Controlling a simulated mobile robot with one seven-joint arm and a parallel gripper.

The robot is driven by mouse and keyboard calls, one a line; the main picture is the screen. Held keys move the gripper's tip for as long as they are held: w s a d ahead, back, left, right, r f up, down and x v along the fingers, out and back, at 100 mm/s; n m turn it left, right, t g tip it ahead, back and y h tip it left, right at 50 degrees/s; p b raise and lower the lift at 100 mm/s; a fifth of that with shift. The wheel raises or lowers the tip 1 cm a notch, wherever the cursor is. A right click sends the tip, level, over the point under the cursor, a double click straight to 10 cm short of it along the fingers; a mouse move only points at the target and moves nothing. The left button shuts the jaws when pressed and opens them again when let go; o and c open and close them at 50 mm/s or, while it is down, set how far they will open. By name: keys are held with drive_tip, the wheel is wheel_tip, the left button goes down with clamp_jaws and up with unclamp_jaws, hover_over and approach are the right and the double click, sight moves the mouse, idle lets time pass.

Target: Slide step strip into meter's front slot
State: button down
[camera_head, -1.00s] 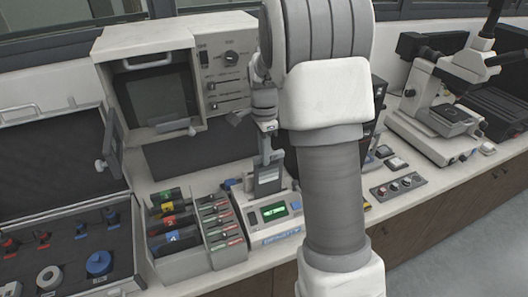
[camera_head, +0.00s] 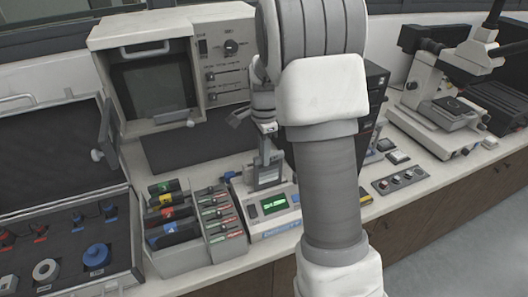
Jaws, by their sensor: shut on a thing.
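The meter (camera_head: 285,222) is a low white and blue unit with a green lit display, on the bench in the middle of the head view. A grey upright part (camera_head: 267,172) stands at its back. My gripper (camera_head: 268,128) is small in the picture, just above this grey part and left of my forearm. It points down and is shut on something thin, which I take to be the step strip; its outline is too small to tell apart. The meter's front slot cannot be made out, and my arm covers the area right of the meter.
A rack of colour-labelled holders (camera_head: 190,225) stands directly left of the meter. An open case (camera_head: 60,235) with knobs and plugs lies further left. A screen unit (camera_head: 165,75) stands behind. A microscope (camera_head: 447,115) and a small button box (camera_head: 400,183) are on the right.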

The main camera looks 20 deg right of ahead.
drive_tip(key=shift+f, duration=0.3)
drive_tip(key=c, duration=0.7)
unclamp_jaws()
drive_tip(key=shift+c, duration=0.2)
drive_tip(key=shift+r, duration=0.15)
wheel_tip(320, 180, up, 17)
drive_tip(key=shift+r, duration=0.1)
